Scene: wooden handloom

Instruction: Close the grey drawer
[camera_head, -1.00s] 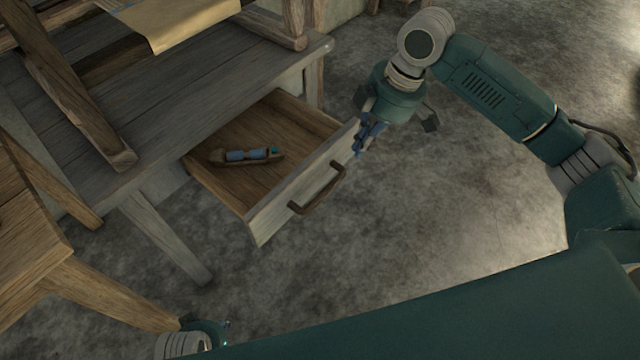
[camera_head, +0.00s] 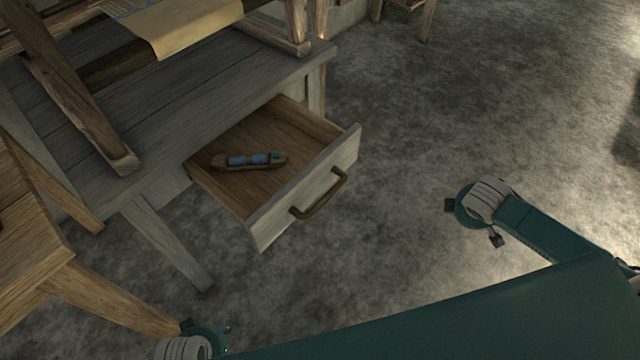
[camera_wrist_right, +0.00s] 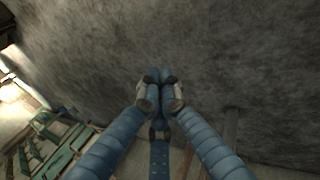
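The grey drawer (camera_head: 306,198) stands pulled out of the grey wooden table in the head view. Its front has a brown curved handle (camera_head: 322,195). A wooden shuttle (camera_head: 219,162) with blue thread and a green end lies inside it. My right gripper (camera_wrist_right: 160,82) is shut, its blue fingertips together with nothing visible between them. In the head view the right wrist is out to the right of the drawer, apart from it, over the floor. My left gripper (camera_head: 222,338) shows only partly at the bottom left, below the drawer; its fingers are mostly hidden.
The grey table (camera_head: 190,105) carries loom beams and a tan cloth (camera_head: 190,28). A wooden bench (camera_head: 30,235) stands at the left. Bare floor (camera_head: 410,130) lies in front and to the right of the drawer.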

